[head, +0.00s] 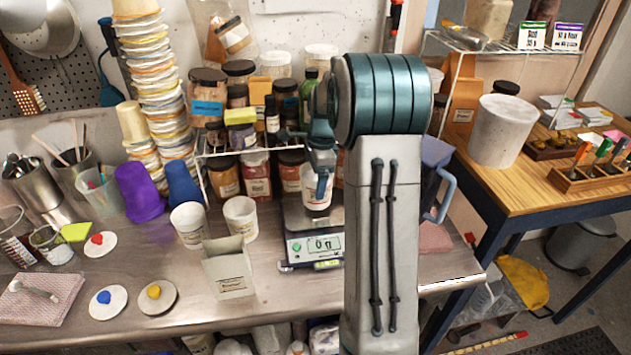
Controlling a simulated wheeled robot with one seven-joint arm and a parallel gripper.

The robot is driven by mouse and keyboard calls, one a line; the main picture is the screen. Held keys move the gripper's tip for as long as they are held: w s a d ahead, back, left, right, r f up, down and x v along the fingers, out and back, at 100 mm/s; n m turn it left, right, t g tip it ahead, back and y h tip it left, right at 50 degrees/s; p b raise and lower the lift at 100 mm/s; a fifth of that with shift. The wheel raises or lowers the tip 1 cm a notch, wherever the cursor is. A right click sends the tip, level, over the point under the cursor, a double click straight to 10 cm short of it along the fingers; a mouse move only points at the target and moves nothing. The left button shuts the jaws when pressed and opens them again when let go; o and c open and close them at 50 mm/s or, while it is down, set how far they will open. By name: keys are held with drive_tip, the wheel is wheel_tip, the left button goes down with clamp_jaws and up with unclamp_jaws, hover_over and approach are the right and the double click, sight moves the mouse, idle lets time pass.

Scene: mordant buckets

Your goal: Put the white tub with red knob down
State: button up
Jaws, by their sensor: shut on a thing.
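My gripper (321,186) is shut on a small white tub (316,201) at the digital scale (312,246) in the middle of the counter. The tub looks upright. A finger covers part of it, and I cannot make out a red knob on it. The scale display reads 0 g; I cannot tell whether the tub touches the pan. My arm hides the scale's right side. A white disc with a red knob (98,239) lies flat on the counter at the left.
Two white cups (240,218) and an open cream box (228,268) stand left of the scale. Discs with blue (103,297) and yellow knobs (154,291) lie farther left. A wire shelf of jars (257,177) stands close behind. Bare counter (190,318) shows at the front.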

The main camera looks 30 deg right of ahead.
drive_tip(key=shift+f, duration=0.95)
drive_tip(key=shift+f, duration=0.2)
drive_tip(key=o, duration=1.1)
wheel_tip(320, 180, up, 12)
drive_tip(key=d+b, duration=0.1)
drive_tip(key=d, duration=0.1)
drive_tip(key=s+a+r+n, duration=0.3)
drive_tip(key=s+a+n, duration=0.3)
drive_tip(key=s+a, duration=0.15)
drive_tip(key=s+a+f+n+t, duration=0.1)
drive_tip(key=s+a+n, duration=0.2)
drive_tip(key=s, duration=0.3)
drive_tip(key=s+a+f+n+t+h, duration=0.1)
drive_tip(key=s+a+f+n, duration=0.1)
drive_tip(key=s+n, duration=0.4)
drive_tip(key=s+a+f+n+t, duration=0.1)
drive_tip(key=s+a+n, duration=0.4)
drive_tip(key=s, duration=0.1)
drive_tip(key=shift+s+f, duration=0.2)
